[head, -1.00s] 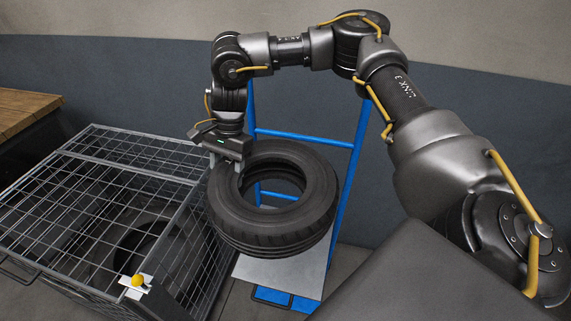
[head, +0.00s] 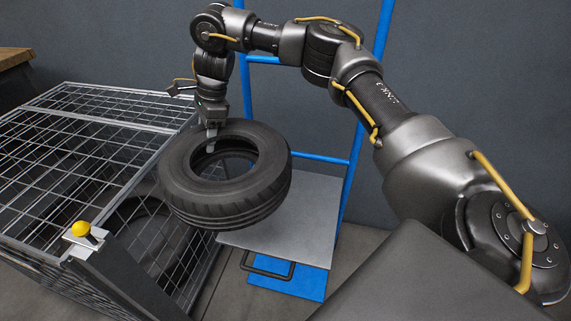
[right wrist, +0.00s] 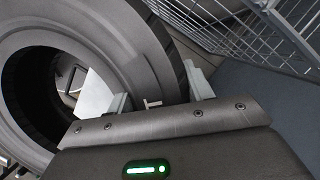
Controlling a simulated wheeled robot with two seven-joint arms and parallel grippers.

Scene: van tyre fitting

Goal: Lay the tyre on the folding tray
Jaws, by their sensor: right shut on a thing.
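A black tyre (head: 226,196) hangs in the air, lying nearly flat, in the head view. My right gripper (head: 211,143) is shut on the tyre's wall at its far left side. In the right wrist view the tyre (right wrist: 95,50) fills the upper left, with its wall between the two fingers (right wrist: 160,95). The folding tray (head: 305,225) is a grey plate on a blue upright frame. It lies below and to the right of the tyre, which hides part of its left side. I see a gap of floor and tray around the tyre. My left gripper is not in view.
A wire mesh cage (head: 80,145) stands on the left, with another tyre (head: 145,235) inside. A yellow knob (head: 81,229) sits on its near corner. The blue frame (head: 362,130) rises behind the tray against a dark wall. A wooden bench (head: 14,57) is at the far left.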

